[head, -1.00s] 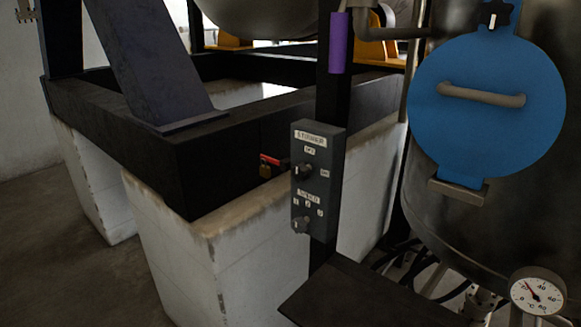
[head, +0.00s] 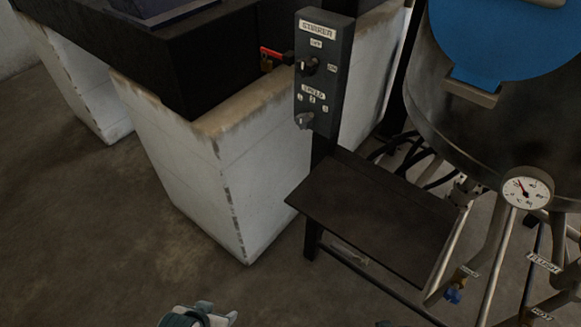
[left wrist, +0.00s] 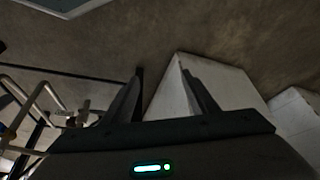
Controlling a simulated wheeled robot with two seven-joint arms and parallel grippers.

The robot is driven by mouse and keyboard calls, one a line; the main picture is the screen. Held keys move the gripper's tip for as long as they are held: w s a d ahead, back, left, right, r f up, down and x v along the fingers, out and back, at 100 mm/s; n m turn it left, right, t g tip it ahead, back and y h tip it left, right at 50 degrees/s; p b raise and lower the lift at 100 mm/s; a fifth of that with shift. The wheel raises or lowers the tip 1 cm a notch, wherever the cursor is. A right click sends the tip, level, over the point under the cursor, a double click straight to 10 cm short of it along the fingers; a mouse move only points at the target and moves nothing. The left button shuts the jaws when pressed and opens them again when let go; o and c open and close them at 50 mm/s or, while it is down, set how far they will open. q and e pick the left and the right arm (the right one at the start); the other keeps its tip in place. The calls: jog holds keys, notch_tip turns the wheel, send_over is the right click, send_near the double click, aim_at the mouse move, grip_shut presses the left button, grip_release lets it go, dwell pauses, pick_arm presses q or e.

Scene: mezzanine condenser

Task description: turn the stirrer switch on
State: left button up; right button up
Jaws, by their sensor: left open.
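The stirrer control box (head: 322,75) is a dark grey panel on a black post, upper middle of the head view. Its upper knob, the stirrer switch (head: 308,66), sits below the "STIRRER" label, with "OFF" above it and "ON" to its right. A second knob (head: 304,120) sits below the "SPEED" label. My left gripper shows in the left wrist view (left wrist: 158,85) with its two fingers apart and nothing between them. At the bottom of the head view, part of my left arm (head: 198,316) shows, well below and apart from the box. My right gripper is out of view.
A dark shelf (head: 375,215) juts out below the box. A white block (head: 200,170) carries a black beam to the left. A steel vessel (head: 500,120) with a blue cover, a dial gauge (head: 527,188) and pipes stands at right. The floor at lower left is clear.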

pick_arm(q)
jog(key=w+d+r+t+h, duration=0.3)
jog(key=w+r, duration=0.4)
jog(key=r, duration=0.9)
jog(key=w+d+r+m+t+h+p, duration=0.1)
jog(key=w+d+r+t+h, duration=0.2)
jog(key=r, duration=1.4)
jog(key=w+d+r+m+t+h+p, duration=0.1)
jog(key=w+d+r+t+h, duration=0.2)
jog(key=w+r, duration=0.8)
notch_tip(320, 180, up, 6)
jog(key=shift+w+d+f+t+h, duration=0.1)
jog(key=shift+w+d+t+h, duration=0.2)
jog(key=shift+d+t, duration=0.1)
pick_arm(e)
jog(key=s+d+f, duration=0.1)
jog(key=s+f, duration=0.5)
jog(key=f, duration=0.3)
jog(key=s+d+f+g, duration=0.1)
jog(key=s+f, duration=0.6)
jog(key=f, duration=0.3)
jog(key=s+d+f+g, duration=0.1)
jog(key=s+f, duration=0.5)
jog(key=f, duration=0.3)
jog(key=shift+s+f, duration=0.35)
pick_arm(q)
jog(key=shift+d, duration=0.1)
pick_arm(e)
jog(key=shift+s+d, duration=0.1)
